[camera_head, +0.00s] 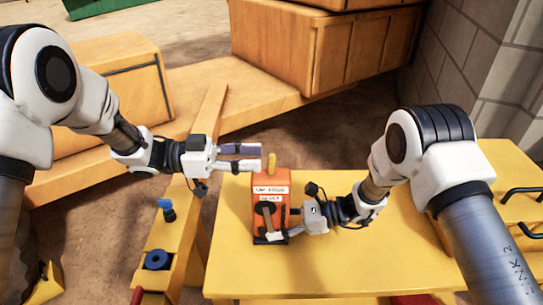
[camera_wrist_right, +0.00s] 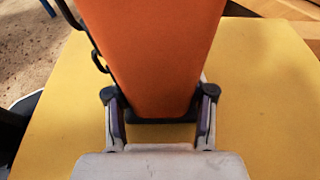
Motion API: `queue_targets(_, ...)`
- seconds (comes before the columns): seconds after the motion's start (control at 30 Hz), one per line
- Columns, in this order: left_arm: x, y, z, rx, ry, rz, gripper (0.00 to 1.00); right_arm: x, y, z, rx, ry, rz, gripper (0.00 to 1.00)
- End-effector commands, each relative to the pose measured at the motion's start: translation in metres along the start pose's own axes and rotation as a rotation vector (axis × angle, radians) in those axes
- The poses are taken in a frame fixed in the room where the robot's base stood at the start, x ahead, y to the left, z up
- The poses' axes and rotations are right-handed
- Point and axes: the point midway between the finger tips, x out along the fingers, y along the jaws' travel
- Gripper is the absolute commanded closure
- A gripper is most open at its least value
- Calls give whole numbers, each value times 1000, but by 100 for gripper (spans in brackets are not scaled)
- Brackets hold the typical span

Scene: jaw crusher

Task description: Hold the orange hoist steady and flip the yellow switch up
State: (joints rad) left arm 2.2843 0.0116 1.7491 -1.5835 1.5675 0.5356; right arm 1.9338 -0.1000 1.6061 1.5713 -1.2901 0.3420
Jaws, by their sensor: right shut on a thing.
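The orange hoist (camera_head: 270,208) stands upright on the yellow table, with a white label on its upper front and a dark base. The yellow switch (camera_head: 271,162) sticks up from its top. My right gripper (camera_head: 285,222) comes from the right and is shut on the hoist's lower part. In the right wrist view the orange body (camera_wrist_right: 155,60) stands between the fingers (camera_wrist_right: 160,115). My left gripper (camera_head: 240,158) points right, level with the switch and just left of it. Its two fingers are apart with nothing between them. I cannot tell whether it touches the switch.
The yellow table (camera_head: 340,270) is mostly bare around the hoist. A yellow beam at the left carries a blue ring (camera_head: 157,260) and a small blue-topped part (camera_head: 167,210). Black handles (camera_head: 522,195) sit at the right edge. Wooden crates (camera_head: 320,50) stand behind.

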Motion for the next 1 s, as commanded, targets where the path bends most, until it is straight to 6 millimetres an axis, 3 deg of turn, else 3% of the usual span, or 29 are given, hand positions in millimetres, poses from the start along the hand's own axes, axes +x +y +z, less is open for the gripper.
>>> queue_targets(0.1,26,1,0,1,-2,3,60,0,0,1,-1,-1,-1,65)
queue_targets(0.2,40,0,0,1,0,2,60,0,0,1,-1,-1,-1,65)
queue_targets(0.53,46,0,0,1,2,-1,60,0,0,1,-1,-2,-1,65)
queue_targets(0.63,46,0,0,1,2,-1,96,0,0,1,-1,-2,-1,65)
queue_targets(0.67,46,0,0,1,2,-1,100,0,0,1,-1,-2,-1,65)
queue_targets(0.87,46,0,0,0,6,0,100,0,0,1,-1,-2,-1,65)
queue_targets(1.0,42,0,2,-5,108,0,100,0,0,1,-1,-2,-1,65)
